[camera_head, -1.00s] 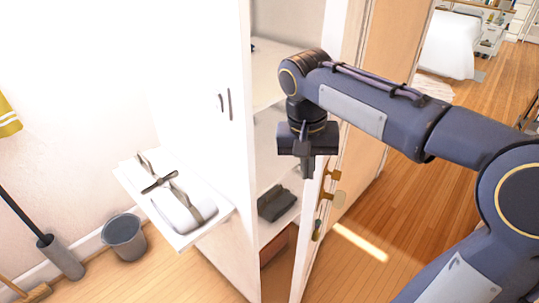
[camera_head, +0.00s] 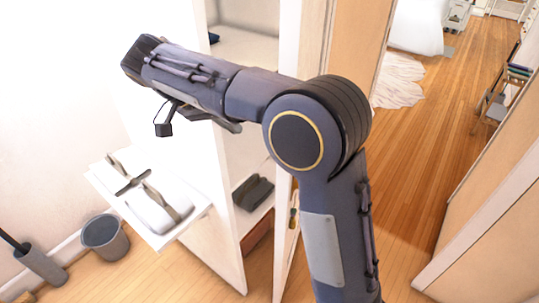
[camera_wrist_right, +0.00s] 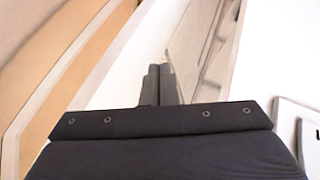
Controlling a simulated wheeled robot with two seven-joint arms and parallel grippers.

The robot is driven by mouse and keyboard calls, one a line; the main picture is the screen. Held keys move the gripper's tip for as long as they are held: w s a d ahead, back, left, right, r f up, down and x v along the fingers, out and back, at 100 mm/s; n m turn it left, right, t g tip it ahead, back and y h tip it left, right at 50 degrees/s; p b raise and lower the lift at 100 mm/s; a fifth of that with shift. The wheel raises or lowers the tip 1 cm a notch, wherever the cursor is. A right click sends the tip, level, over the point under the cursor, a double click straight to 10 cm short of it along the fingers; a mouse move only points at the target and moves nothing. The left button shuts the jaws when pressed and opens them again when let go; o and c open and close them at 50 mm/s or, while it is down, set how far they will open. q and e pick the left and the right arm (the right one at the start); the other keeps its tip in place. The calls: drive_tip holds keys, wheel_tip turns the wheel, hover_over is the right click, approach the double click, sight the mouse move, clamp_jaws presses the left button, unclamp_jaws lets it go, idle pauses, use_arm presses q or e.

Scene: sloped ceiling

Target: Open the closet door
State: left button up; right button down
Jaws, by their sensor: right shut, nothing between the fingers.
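The white closet (camera_head: 228,220) stands at the middle left, with an opening that shows its shelves. My right forearm hides much of its upper part, and no door handle shows in the head view now. My right gripper (camera_head: 163,129) is at the far end of the arm, in front of the white closet side and above a white shelf board. In the right wrist view its fingers (camera_wrist_right: 160,82) are shut together and empty, in front of a pale surface. I cannot tell whether they touch it. My left gripper is not in view.
A grey bin (camera_head: 103,237) and a brush holder (camera_head: 42,266) stand on the floor. Dark items (camera_head: 253,192) lie on a closet shelf. Wooden floor (camera_head: 440,130) is open at the right.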

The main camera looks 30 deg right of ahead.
use_arm(q)
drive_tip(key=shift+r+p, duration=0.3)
drive_tip(key=shift+p, duration=0.05)
use_arm(e)
drive_tip(key=x, duration=1.5)
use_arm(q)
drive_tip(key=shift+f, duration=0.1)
use_arm(e)
drive_tip(key=shift+s+d+f, duration=0.1)
drive_tip(key=shift+f, duration=0.05)
